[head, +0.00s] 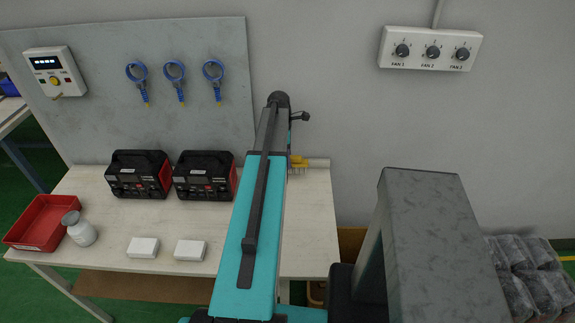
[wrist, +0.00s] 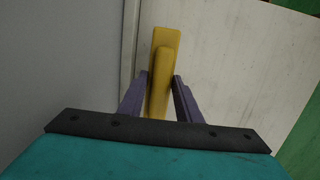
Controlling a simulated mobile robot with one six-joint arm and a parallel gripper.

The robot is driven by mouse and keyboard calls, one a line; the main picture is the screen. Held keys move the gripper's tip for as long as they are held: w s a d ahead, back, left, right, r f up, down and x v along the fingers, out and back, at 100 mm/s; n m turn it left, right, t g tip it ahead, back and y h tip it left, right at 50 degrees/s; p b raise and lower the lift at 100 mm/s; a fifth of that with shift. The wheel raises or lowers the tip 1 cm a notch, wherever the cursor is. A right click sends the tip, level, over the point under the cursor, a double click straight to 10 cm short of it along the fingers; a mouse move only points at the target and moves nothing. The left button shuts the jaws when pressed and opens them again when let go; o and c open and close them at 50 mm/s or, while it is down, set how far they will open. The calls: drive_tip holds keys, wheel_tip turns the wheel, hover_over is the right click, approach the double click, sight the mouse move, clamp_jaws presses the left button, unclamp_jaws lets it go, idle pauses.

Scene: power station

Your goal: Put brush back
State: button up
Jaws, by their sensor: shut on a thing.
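The yellow brush (wrist: 165,45) is between the two purple fingers of my gripper (wrist: 162,78) in the wrist view. My gripper is shut on it. In the head view the brush (head: 298,162) shows just right of my arm, near the back edge of the table, with thin dark bristles pointing down. My arm hides the gripper and part of the brush there. I cannot tell whether the bristles touch the table.
The pale table (head: 120,215) holds two black-red cases (head: 139,175) (head: 205,176), a red tray (head: 40,222), a grey-white jar (head: 82,232) and two white boxes (head: 143,248) (head: 190,250). Blue ring tools (head: 174,72) hang on the grey backboard (head: 110,60).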

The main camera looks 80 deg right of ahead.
drive_tip(key=shift+f+p, duration=0.7)
drive_tip(key=shift+f, duration=0.95)
drive_tip(key=shift+f, duration=0.15)
drive_tip(key=o, duration=0.9)
drive_tip(key=shift+r, duration=0.2)
drive_tip(key=shift+w+a+r+b, duration=0.1)
drive_tip(key=shift+w+r+b, duration=0.35)
drive_tip(key=shift+r, duration=1.5)
drive_tip(key=shift+w+d+r+b, duration=0.1)
drive_tip(key=shift+r+b, duration=0.6)
drive_tip(key=shift+r, duration=1.3)
drive_tip(key=shift+w+a+r+b, duration=0.15)
drive_tip(key=shift+r+b, duration=0.45)
drive_tip(key=shift+r, duration=1.35)
drive_tip(key=shift+w, duration=0.1)
